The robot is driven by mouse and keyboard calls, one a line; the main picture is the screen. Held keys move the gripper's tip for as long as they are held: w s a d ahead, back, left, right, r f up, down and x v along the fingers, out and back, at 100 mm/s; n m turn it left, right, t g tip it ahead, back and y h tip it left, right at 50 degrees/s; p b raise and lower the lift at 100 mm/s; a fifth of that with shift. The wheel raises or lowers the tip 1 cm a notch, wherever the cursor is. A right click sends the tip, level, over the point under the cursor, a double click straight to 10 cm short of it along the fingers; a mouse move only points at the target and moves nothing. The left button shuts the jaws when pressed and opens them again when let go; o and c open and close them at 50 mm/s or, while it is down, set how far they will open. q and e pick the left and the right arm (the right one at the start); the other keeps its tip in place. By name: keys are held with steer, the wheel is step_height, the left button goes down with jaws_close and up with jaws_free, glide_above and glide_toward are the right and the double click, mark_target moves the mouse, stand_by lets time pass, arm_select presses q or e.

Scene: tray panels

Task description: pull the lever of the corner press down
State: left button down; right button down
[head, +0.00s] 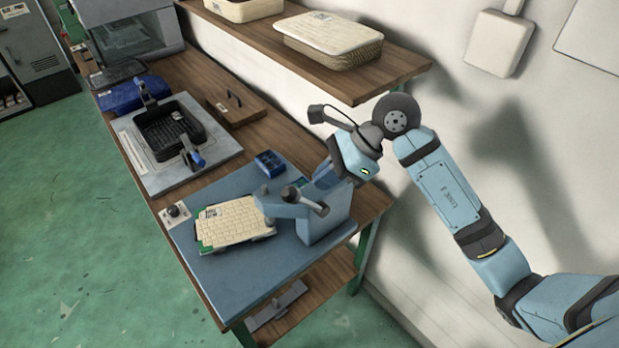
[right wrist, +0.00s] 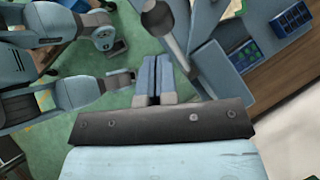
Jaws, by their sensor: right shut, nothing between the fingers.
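The corner press (head: 325,222) is a blue-grey block on the blue-grey board at the near end of the bench. Its lever (head: 305,200) is a grey bar with rounded ends, on the side of the press head. My right gripper (head: 319,182) is just above and behind the lever in the head view, fingers pointing down-left. In the right wrist view its two blue fingers (right wrist: 154,72) are together and empty. The lever (right wrist: 176,48) shows just beyond and beside the fingertips; I cannot tell whether they touch. My left gripper is not in the head view.
A cream woven panel (head: 232,222) lies on the board, under the press head. A small blue bin (head: 270,163) stands behind it. A black tray (head: 168,133) sits in a fixture farther left. A wall shelf (head: 385,72) with baskets overhangs the bench's back.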

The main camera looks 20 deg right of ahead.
mark_target(299, 193)
steer(key=shift+w+a+f, duration=0.15)
steer(key=shift+a+f, duration=0.15)
steer(key=shift+a, duration=0.45)
steer(key=shift+w+a+f, duration=0.1)
steer(key=shift+a+f, duration=0.2)
steer(key=shift+a, duration=0.4)
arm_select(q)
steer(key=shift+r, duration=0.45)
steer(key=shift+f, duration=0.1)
arm_select(e)
steer(key=shift+a+f, duration=0.1)
